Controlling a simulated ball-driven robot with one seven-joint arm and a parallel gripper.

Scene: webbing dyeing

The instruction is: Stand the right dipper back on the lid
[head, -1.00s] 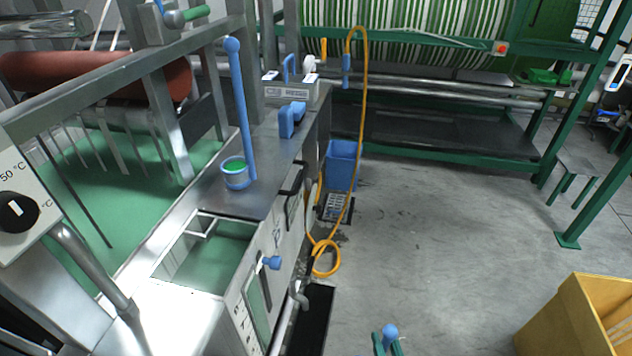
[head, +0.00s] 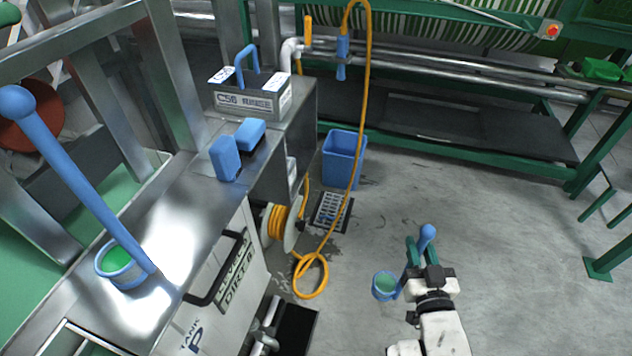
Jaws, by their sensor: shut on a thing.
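A blue dipper (head: 386,286) with green liquid in its cup is in my gripper (head: 421,254), at the lower right of the head view. My gripper is shut on its handle, whose ball end points up; the cup hangs to the left, over the floor in the picture. A second blue dipper (head: 70,180) stands on the steel lid (head: 187,222) at the left, its long handle leaning up and left. Its cup also holds green. My gripper is well to the right of the lid, apart from it.
Two blue blocks (head: 226,158) and a grey box (head: 250,98) with a blue handle stand farther back on the steel top. A black handle (head: 215,280) juts from the tank front. An orange hose (head: 357,150), reel and blue bin (head: 342,155) are beyond. The floor between is open.

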